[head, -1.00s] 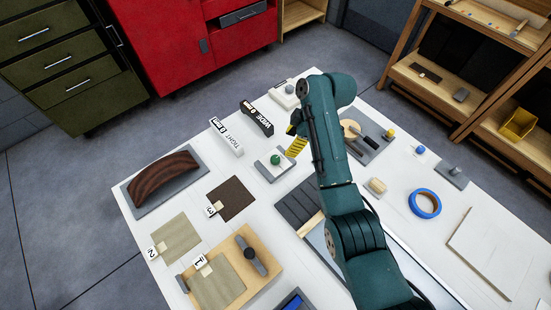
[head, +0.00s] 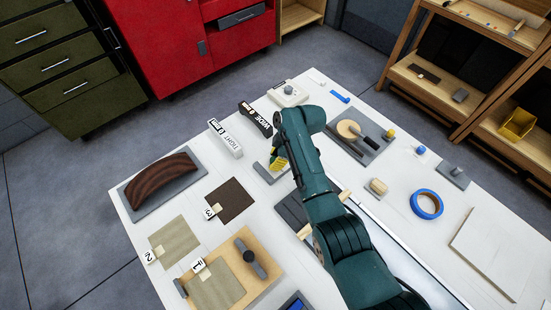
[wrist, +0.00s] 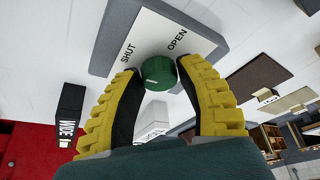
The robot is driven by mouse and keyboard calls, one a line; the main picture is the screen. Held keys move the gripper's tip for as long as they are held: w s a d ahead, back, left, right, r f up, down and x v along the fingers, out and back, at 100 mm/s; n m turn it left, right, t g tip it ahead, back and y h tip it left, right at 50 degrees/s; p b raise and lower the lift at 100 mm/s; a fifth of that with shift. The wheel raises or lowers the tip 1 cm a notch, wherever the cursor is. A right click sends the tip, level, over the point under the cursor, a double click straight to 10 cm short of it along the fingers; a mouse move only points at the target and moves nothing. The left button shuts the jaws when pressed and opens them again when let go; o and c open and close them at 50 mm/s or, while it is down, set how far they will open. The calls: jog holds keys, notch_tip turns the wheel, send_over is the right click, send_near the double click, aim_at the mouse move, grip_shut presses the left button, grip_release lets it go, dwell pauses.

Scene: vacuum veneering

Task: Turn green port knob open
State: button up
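The green port knob (wrist: 158,73) is round and sits on a grey-edged white plate (wrist: 150,35) printed SHUT on the left and OPEN on the right in the wrist view. A small pale mark shows on the knob's face; which word it points to is unclear. My gripper (wrist: 158,66) has its yellow fingers apart, one on each side of the knob, with the tips very close to it. I cannot tell whether they touch. In the head view my gripper (head: 277,163) is over the plate (head: 264,174) and hides the knob.
A black WIDE block (head: 256,120) and a white TIGHT block (head: 226,138) stand behind the plate. A dark veneer sheet (head: 230,200) lies to the left. A grey board with a round wooden piece (head: 348,130) lies to the right.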

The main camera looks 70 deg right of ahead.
grip_shut()
jog(key=m+h+p, duration=0.1)
jog(key=m+p, duration=0.2)
jog(key=shift+s+a+r+p, duration=0.1)
jog(key=shift+a+p, duration=0.05)
jog(key=shift+p, duration=0.25)
jog(key=m+h+p, duration=0.2)
jog(key=m, duration=0.3)
jog(key=shift+a+p, duration=0.1)
jog(key=shift+p, duration=0.25)
jog(key=m, duration=0.1)
jog(key=m+g+h, duration=0.1)
jog(key=m, duration=0.3)
jog(key=shift+f+g+h, duration=0.3)
jog(key=shift+h, duration=0.1)
jog(key=shift+m+g+h+b, duration=0.45)
jog(key=shift+m+g, duration=0.25)
jog(key=shift+m, duration=1.7)
